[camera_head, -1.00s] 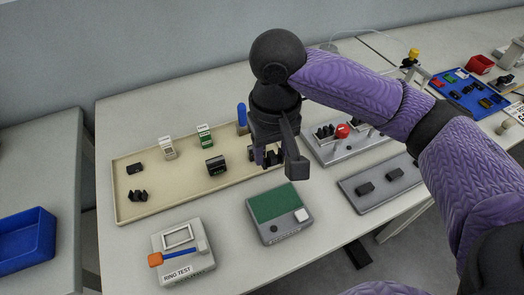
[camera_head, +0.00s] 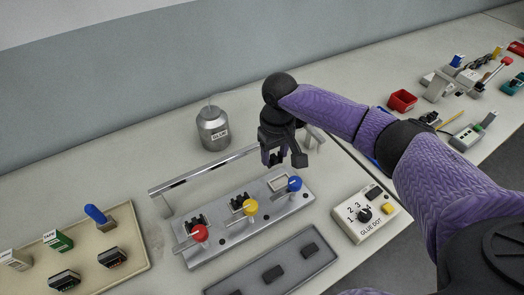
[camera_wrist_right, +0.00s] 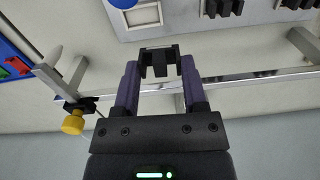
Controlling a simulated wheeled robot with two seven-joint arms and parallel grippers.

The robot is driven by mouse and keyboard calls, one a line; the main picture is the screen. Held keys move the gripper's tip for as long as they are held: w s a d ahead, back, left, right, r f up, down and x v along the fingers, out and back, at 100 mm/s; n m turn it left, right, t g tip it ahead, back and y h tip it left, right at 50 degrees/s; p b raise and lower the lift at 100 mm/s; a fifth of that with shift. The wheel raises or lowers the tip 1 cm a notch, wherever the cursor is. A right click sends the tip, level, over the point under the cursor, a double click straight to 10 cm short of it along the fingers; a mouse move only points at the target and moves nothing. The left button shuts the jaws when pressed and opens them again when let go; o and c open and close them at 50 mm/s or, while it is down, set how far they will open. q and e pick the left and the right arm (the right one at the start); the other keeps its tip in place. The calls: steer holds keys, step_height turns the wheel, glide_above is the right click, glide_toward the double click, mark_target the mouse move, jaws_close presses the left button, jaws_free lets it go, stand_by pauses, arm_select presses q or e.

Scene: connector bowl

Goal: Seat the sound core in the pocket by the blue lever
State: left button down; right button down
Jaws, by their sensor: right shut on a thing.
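My right gripper (camera_head: 283,160) is shut on a black pronged core (camera_wrist_right: 160,62), which shows between its fingertips in the right wrist view. The head view shows the gripper just behind and above the fixture (camera_head: 235,228), near its blue end. The blue lever (camera_head: 294,184) stands at the fixture's right, and the pocket (camera_head: 277,182) beside it looks empty. Black cores sit in the pockets by the yellow lever (camera_head: 250,207) and the red lever (camera_head: 200,233). In the wrist view the blue lever (camera_wrist_right: 123,3) is at the top edge. The left gripper is out of view.
A metal rail (camera_head: 203,173) on posts runs behind the fixture, with a glue pot (camera_head: 213,130) beyond it. A grey tray (camera_head: 318,262) lies in front and a glue dot box (camera_head: 365,213) at right. A beige tray (camera_head: 142,262) is at left.

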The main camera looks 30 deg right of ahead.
mark_target(280, 182)
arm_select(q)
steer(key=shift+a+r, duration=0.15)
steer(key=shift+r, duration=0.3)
arm_select(e)
steer(key=shift+w+d+f, duration=0.1)
steer(key=shift+d+f, duration=0.25)
steer(key=shift+d, duration=0.3)
steer(key=shift+w+d+f, duration=0.1)
steer(key=shift+d+f, duration=0.25)
steer(key=shift+d, duration=0.25)
